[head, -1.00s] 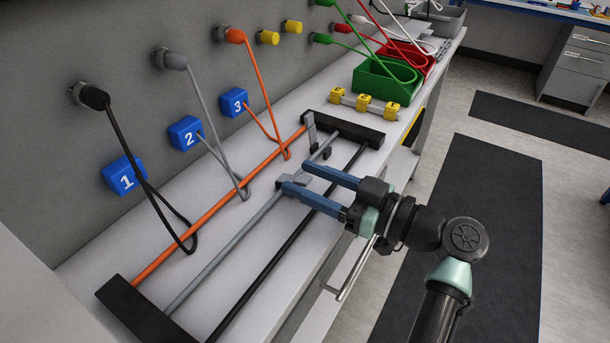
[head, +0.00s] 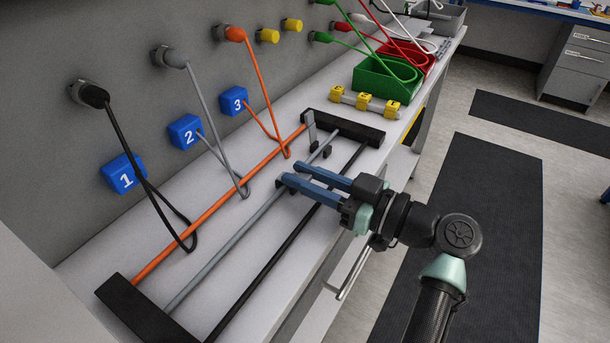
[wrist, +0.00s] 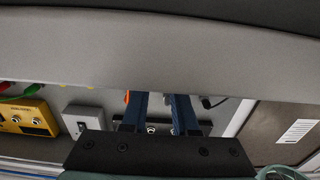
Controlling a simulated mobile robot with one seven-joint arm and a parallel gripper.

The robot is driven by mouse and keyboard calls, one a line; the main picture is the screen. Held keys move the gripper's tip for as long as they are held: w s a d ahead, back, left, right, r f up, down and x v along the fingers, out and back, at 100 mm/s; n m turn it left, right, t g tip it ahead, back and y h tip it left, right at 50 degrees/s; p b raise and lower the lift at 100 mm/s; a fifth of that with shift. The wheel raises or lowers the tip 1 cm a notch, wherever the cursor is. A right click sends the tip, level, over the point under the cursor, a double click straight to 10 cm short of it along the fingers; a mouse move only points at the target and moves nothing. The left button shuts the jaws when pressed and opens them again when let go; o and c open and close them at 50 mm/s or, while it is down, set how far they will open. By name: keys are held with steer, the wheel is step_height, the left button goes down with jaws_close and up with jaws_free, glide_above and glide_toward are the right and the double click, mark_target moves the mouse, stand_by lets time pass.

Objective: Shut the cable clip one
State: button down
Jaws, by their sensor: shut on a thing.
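A rack holds an orange rod (head: 215,213), a grey rod (head: 232,240) and a black rod (head: 275,254). An upright grey clip piece (head: 310,127) stands at the far end of the orange rod, with small dark parts beside it. My gripper (head: 290,176) reaches in from the right over the black rod. Its blue fingers are drawn together at the grey rod, shut on a small grey clip there that the fingers mostly hide. In the wrist view the fingers (wrist: 162,100) show a narrow gap, and the clip is not clear. No clip number is readable.
Black, grey and orange cables loop from the wall to blue blocks numbered 1 (head: 123,174), 2 (head: 186,131) and 3 (head: 236,101). A bar with yellow blocks (head: 364,101) and a green bin (head: 385,82) stand beyond the rack. The bench's front edge lies below my arm.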

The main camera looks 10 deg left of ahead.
steer(key=shift+f+y+b, duration=0.4)
steer(key=shift+f+b, duration=0.1)
steer(key=shift+b, duration=0.6)
steer(key=shift+y+b, duration=0.3)
steer(key=shift+b, duration=0.55)
steer(key=shift+d+r+t, duration=0.1)
steer(key=shift+r+t, duration=0.1)
steer(key=shift+t, duration=0.1)
steer(key=c, duration=0.7)
jaws_free()
steer(key=v, duration=1.3)
